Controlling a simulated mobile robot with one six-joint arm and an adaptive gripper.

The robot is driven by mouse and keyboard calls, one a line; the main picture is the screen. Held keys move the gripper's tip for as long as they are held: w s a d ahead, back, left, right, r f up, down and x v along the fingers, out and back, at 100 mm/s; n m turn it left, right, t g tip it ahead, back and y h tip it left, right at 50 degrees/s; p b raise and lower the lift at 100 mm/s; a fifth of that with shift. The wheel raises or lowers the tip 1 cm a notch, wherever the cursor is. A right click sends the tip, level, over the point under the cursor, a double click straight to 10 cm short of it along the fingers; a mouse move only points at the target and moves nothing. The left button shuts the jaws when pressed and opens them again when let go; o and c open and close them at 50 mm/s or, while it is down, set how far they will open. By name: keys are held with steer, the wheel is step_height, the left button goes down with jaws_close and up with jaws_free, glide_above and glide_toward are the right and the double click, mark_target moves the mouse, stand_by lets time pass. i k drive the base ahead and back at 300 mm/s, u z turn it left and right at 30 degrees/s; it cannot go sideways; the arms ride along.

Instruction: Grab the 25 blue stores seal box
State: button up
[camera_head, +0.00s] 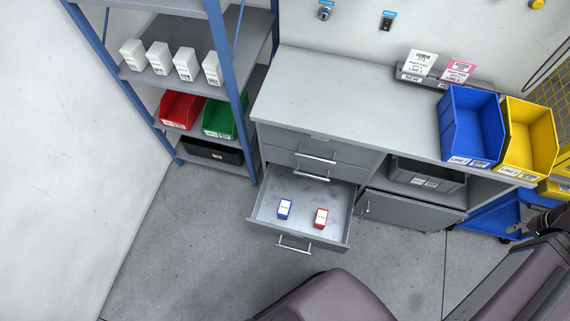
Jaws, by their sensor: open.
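A small white box with blue edges, the blue seal box (285,208), stands in the open bottom drawer (270,225) of the grey cabinet, left of the drawer's middle. Its label is too small to read. A similar red and white box (321,218) stands to its right in the same drawer, with a gap between them.
A blue bin (470,125) and a yellow bin (528,140) stand on the grey worktop (320,95). A blue-framed shelf (225,85) at the left holds several white boxes and red, green and black bins. The drawer juts out over clear floor (200,250).

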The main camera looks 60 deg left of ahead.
mark_target(283, 210)
steer(key=k, duration=2.45)
steer(key=u, duration=0.85)
steer(key=i, duration=1)
